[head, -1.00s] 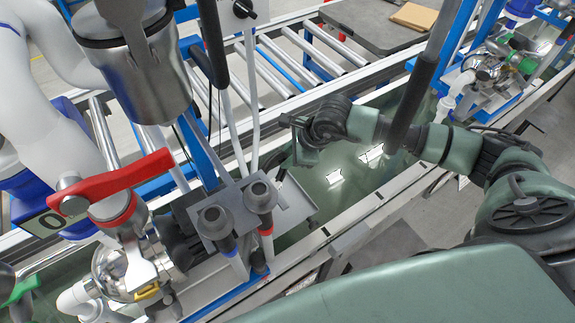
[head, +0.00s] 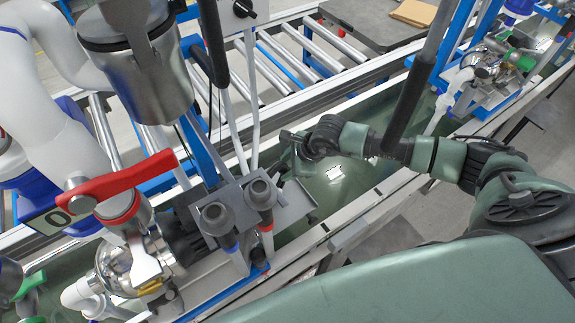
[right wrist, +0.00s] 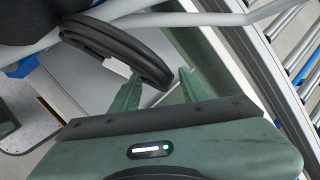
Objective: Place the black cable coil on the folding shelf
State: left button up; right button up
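The black cable coil (right wrist: 122,50) shows in the right wrist view as a flattened dark loop. Its near end reaches the space between the fingertips of my right gripper (right wrist: 160,84). The fingers stand apart, with no clear grip on the coil. In the head view my right gripper (head: 288,142) is just right of the white hoses, above the grey folding shelf (head: 296,208) beside the pump station. A dark piece by the gripper there may be the coil; I cannot tell. A pale panel below the coil in the wrist view may be the shelf. My left gripper is out of view.
The pump station has a red lever (head: 112,186), a steel vessel (head: 140,62) and two grey-capped connectors (head: 262,193) close to the shelf. White hoses (head: 254,110) hang near my gripper. A roller conveyor (head: 285,62) runs behind. The green basin (head: 345,180) has open room.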

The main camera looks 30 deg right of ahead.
jog(key=shift+r, duration=0.15)
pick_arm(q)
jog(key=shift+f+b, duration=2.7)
pick_arm(e)
jog(key=s+d+r, duration=0.4)
jog(key=s+d, duration=0.3)
jog(key=s, duration=0.5)
jog(key=shift+s+d+r, duration=0.15)
jog(key=shift+d, duration=0.05)
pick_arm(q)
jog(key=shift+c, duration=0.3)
